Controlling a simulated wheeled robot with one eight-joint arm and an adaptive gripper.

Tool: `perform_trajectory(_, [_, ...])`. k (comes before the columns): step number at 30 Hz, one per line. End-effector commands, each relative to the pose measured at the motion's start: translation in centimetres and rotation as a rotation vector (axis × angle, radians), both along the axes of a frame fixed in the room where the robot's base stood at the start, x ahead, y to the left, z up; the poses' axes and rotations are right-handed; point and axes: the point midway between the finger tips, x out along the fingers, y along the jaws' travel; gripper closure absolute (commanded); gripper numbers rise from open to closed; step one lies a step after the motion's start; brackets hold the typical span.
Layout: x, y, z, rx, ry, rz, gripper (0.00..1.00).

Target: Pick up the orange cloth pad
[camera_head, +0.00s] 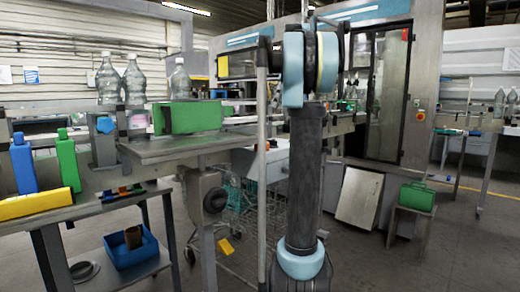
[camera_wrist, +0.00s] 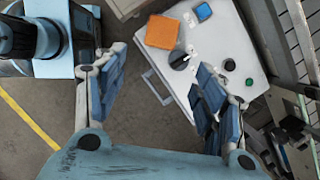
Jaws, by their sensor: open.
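The orange cloth pad (camera_wrist: 163,32) lies flat on a white tabletop (camera_wrist: 235,42), near its upper left edge in the wrist view. My gripper (camera_wrist: 160,68) is open and empty, its two blue-padded fingers spread wide. The pad appears beyond the fingertips, between them and towards the top of the picture. I cannot tell the exact height of the fingers above the table. In the head view I cannot make out the pad or the gripper; my arm blocks part of the scene there.
Metal framework (camera_wrist: 290,40) borders the right side. In the head view, a bench with a green box (camera_head: 195,117) and bottles stands left.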

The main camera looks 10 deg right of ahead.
Motion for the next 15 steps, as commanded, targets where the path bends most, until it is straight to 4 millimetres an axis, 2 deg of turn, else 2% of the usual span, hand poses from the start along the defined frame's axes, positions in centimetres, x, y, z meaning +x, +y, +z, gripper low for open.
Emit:
perform_trajectory(5, [0.2, 1.2, -2.1, 0.000, 0.001, 0.007, 0.36])
perform_trajectory(15, [0.6, 3.4, -7.9, 0.000, -0.001, 0.012, 0.36])
